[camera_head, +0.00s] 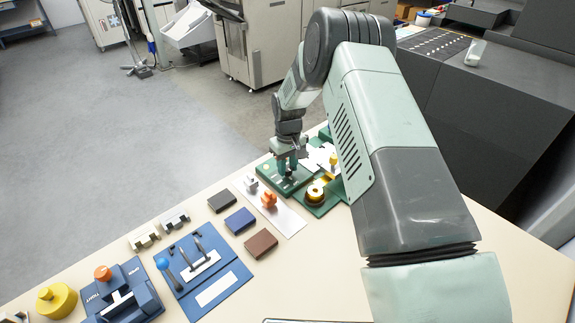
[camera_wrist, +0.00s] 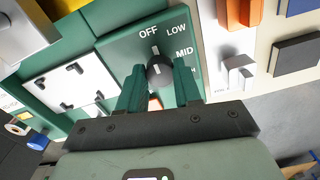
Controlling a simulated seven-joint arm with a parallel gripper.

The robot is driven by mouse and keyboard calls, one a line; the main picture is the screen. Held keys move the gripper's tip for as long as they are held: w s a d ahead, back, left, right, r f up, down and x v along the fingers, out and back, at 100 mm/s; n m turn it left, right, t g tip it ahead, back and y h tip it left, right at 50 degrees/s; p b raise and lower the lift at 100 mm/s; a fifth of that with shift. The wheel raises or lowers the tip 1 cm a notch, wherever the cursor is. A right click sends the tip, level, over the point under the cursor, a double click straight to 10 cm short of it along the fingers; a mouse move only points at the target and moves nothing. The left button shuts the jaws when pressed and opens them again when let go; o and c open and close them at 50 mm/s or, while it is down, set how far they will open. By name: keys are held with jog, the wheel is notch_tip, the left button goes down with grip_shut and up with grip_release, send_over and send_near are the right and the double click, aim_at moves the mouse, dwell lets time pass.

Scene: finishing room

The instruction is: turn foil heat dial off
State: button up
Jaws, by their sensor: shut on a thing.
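The heat dial (camera_wrist: 159,73) is a black knob with a small white mark, on a green panel (camera_wrist: 113,48) lettered OFF, LOW and MID. A further label is partly hidden by a finger. In the wrist view the OFF label (camera_wrist: 148,33) is above the knob, with LOW and MID to its right. My gripper (camera_wrist: 158,68) has its two green fingers on either side of the knob, shut on it. I cannot tell exactly which label the mark points to. In the head view my gripper (camera_head: 290,164) reaches down to the green panel, with the dial mostly hidden.
A blue tray (camera_head: 215,294) with tools is nearer. A white plate (camera_wrist: 69,82) adjoins the dial panel.

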dwell(0.5)
jog(key=o, duration=1)
jog(key=shift+o, duration=0.2)
notch_tip(320, 180, up, 11)
jog(key=shift+d, duration=0.1)
notch_tip(320, 180, up, 16)
jog(key=f+m+t, duration=0.1)
jog(key=t, duration=0.1)
send_over(288, 168)
jog(key=s+d, duration=0.5)
jog(key=s+d+r+m+t, duration=0.15)
jog(key=s+d+r, duration=0.25)
jog(key=s+r, duration=0.55)
jog(key=s+d+r+m+t, duration=0.1)
jog(key=s+d+r+m, duration=0.1)
jog(key=s, duration=0.9)
jog(key=s+d+r+m+t, duration=0.1)
jog(key=s+d+r+m, duration=0.1)
jog(key=s, duration=0.9)
jog(key=shift+d, duration=0.7)
